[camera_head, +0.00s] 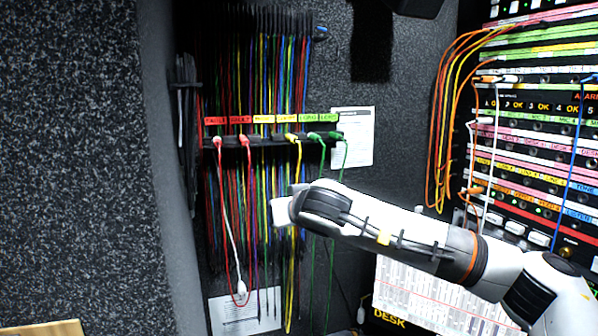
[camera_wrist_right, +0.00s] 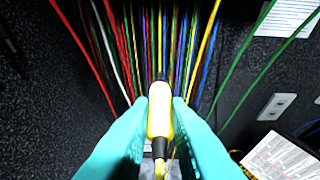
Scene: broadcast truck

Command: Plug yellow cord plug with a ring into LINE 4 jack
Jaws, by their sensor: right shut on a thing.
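My right gripper (camera_wrist_right: 164,104) has its two teal fingers shut on a plug with a pale, yellow-edged body (camera_wrist_right: 160,118). The plug has dark parts at both ends, and a yellow cord (camera_wrist_right: 168,165) trails from its lower end. A ring on it cannot be made out. In the head view my right arm reaches left across the scene, its hand in front of the hanging cords; the held plug is not clear there. The jack panel (camera_head: 535,145) stands at the right with rows of labelled jacks. The LINE 4 label is too small to read surely.
A rack of hanging cords (camera_head: 262,75) fills the back wall, with red, yellow and green plugs along a labelled bar (camera_head: 262,142). Orange cords (camera_head: 440,110) loop beside the panel. White and blue cords cross the panel front. A paper sheet (camera_head: 352,136) hangs nearby.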

